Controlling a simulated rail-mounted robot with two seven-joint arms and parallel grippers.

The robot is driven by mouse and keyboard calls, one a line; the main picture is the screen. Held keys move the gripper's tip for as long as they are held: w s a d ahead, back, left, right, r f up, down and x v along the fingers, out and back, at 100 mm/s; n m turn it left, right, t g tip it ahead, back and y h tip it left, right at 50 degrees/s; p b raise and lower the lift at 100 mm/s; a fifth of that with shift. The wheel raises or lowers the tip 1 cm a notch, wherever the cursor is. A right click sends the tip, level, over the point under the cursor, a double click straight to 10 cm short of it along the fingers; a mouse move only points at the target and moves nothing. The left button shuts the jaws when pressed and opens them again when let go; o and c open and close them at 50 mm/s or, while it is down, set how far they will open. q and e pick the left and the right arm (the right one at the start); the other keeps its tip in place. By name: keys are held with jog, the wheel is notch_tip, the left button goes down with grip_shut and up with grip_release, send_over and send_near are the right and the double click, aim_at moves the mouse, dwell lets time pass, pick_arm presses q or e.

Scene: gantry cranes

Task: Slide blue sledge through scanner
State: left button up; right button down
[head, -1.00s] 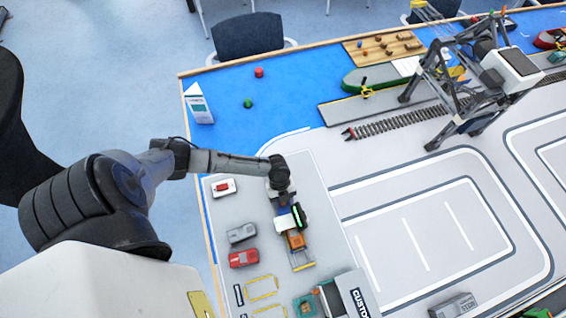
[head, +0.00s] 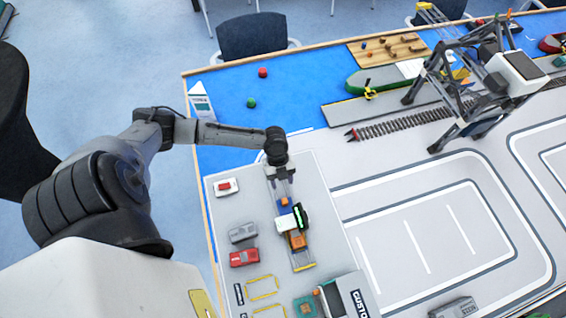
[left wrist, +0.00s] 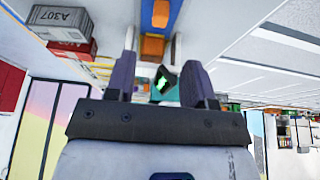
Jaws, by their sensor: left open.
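A narrow track (head: 303,266) runs along the grey board in the head view. A small blue piece with an orange block (head: 284,201), seemingly the blue sledge, is on the track at the scanner's far side. A larger orange block (head: 297,240) lies at its near side. My left gripper (head: 283,180) is over the track's far end, open and apart from the blue piece. Its spread fingers (left wrist: 164,85) show in the left wrist view.
A white tray with a red block (head: 227,187) is farther back. The customs building (head: 343,297) stands at the near end. A gantry crane (head: 475,80) stands at the right.

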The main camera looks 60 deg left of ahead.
pick_arm(q)
jog(key=shift+v, duration=1.4)
jog(key=shift+c, duration=0.3)
